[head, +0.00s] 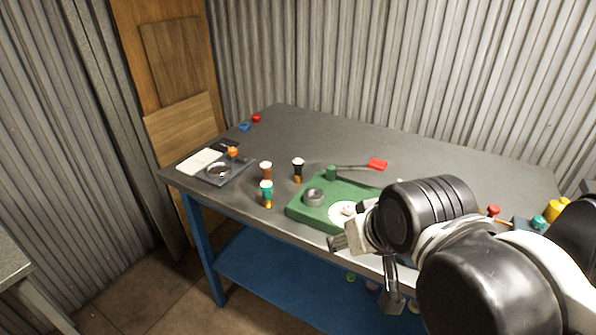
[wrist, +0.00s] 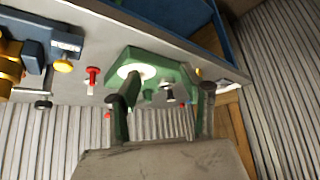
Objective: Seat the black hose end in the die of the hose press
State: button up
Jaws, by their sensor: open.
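The black hose end (head: 298,167) stands upright on the table behind the left part of the green hose press, with a pale top and a yellowish lower part. The press (head: 293,213) has a grey round die (head: 314,197) at its left, a white disc and a lever with a red grip (head: 377,164). My gripper (head: 366,268) is open and empty at the table's front edge, in front and to the right of the press. In the wrist view the open fingers (wrist: 163,98) show with the press (wrist: 175,70) between and beyond them. I cannot make out the black hose end there for sure.
A brown hose end (head: 265,170) and a teal one (head: 267,192) stand left of the press. A dark tray (head: 240,169) with a ring lies at the left. Red and blue caps (head: 244,126) lie at the back left. A red knob and yellow parts (head: 556,208) stand at the right.

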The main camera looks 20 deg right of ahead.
jog(key=shift+r, duration=0.1)
jog(key=w+r+m+g+p, duration=0.2)
jog(key=w+r+p, duration=0.1)
jog(key=w+r, duration=0.5)
jog(key=m+g+p, duration=0.5)
jog(key=m+p, duration=0.1)
jog(key=p, duration=0.2)
send_over(298, 174)
jog(key=w, duration=0.1)
notch_tip(298, 174, down, 4)
jog(key=shift+d+f, duration=0.1)
jog(key=shift+f, duration=0.4)
notch_tip(298, 174, down, 13)
jog(key=shift+f+p, duration=0.1)
jog(key=shift+p, duration=0.25)
